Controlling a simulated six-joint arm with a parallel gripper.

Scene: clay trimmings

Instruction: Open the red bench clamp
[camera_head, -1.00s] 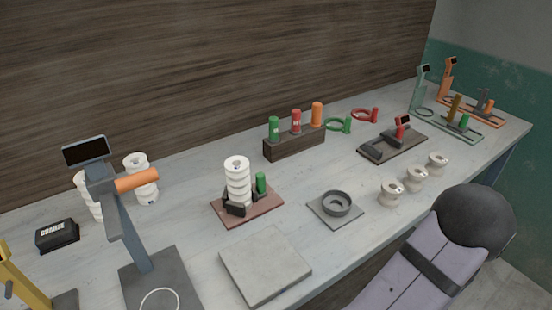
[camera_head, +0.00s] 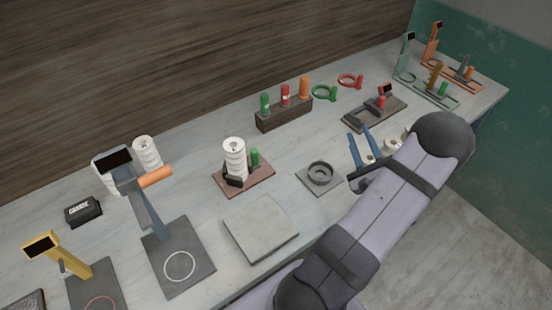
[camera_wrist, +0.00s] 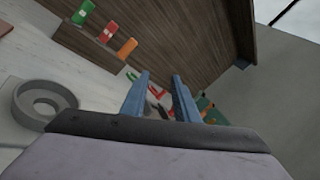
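The red bench clamp (camera_head: 359,120) stands toward the far right of the bench in the head view. It has a dark base, dark jaw parts, a small red handle (camera_head: 382,101) and a small dark screen. I cannot tell its jaw opening at this size. My gripper (camera_head: 358,131) has two blue fingers, apart and empty, just in front of the clamp's near side in the picture, not visibly touching it. In the wrist view the fingers (camera_wrist: 161,78) are spread, with small red and dark shapes between and beyond them, too small to tell apart.
White spools (camera_head: 391,146) stand close to my fingers, partly hidden by my arm. A grey ring on a plate (camera_head: 320,173) lies left of the gripper. A green-handled clamp (camera_head: 255,158) holds a white stack. A wooden rack (camera_head: 284,114) and two rings (camera_head: 350,80) are behind.

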